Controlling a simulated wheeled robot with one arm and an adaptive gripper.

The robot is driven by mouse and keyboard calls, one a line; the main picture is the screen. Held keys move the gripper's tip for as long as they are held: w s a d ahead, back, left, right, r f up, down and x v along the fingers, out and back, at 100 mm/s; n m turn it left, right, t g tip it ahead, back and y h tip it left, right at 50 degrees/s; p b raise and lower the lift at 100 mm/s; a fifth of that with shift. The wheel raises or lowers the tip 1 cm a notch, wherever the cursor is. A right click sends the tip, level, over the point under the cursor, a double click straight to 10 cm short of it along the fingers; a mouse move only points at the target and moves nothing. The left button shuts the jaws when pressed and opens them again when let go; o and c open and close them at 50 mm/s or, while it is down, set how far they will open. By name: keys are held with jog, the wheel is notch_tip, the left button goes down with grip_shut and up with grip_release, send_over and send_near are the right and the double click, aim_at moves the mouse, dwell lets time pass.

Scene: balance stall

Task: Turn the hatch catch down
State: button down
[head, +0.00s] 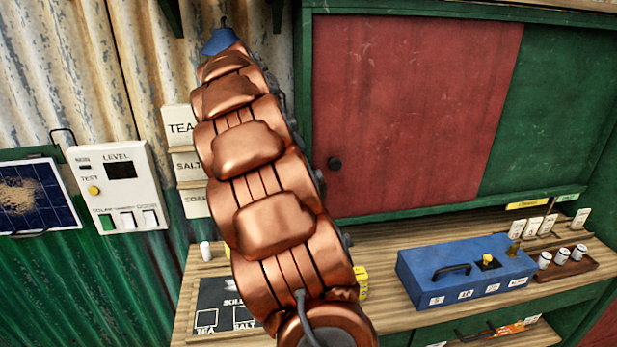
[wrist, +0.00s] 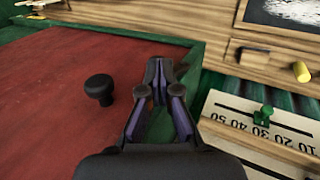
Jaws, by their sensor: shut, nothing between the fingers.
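The red panel (head: 410,110) sits in a green frame in the head view, with a round black knob (head: 335,163) near its lower left. The wrist view shows the red panel (wrist: 60,100) and knob (wrist: 100,88) too. My gripper (wrist: 159,70) is shut and empty in the wrist view, to the right of the knob and apart from it, over the panel's edge. My copper arm hides part of the head view, including my gripper.
A scale strip (wrist: 250,110) with a green slider (wrist: 262,116) and a yellow peg (wrist: 301,72) are on the right in the wrist view. In the head view, a blue box (head: 465,272) stands on the wooden counter, and a level panel (head: 119,185) hangs at left.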

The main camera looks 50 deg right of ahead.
jog(key=shift+r, duration=0.15)
jog(key=s+d+r+p+v, duration=0.1)
jog(key=p+v, duration=0.5)
jog(key=v, duration=0.7)
jog(key=shift+s+d+r, duration=0.2)
jog(key=shift+d+r, duration=0.05)
jog(key=shift+r, duration=0.15)
jog(key=shift+a, duration=0.1)
jog(key=s+a+f+n+y, duration=0.1)
jog(key=s+a+f+n, duration=0.1)
jog(key=s+a+f, duration=0.5)
jog(key=s+a+f+n+t+y+b, duration=0.1)
jog(key=s+a+f+n, duration=0.2)
jog(key=s+a+f, duration=0.4)
jog(key=s+a+f+n+t+y, duration=0.1)
jog(key=s+a+f, duration=0.6)
jog(key=a, duration=1.3)
jog(key=shift+s+a+n+y, duration=0.4)
jog(key=shift+n+y, duration=0.2)
jog(key=shift+n, duration=0.6)
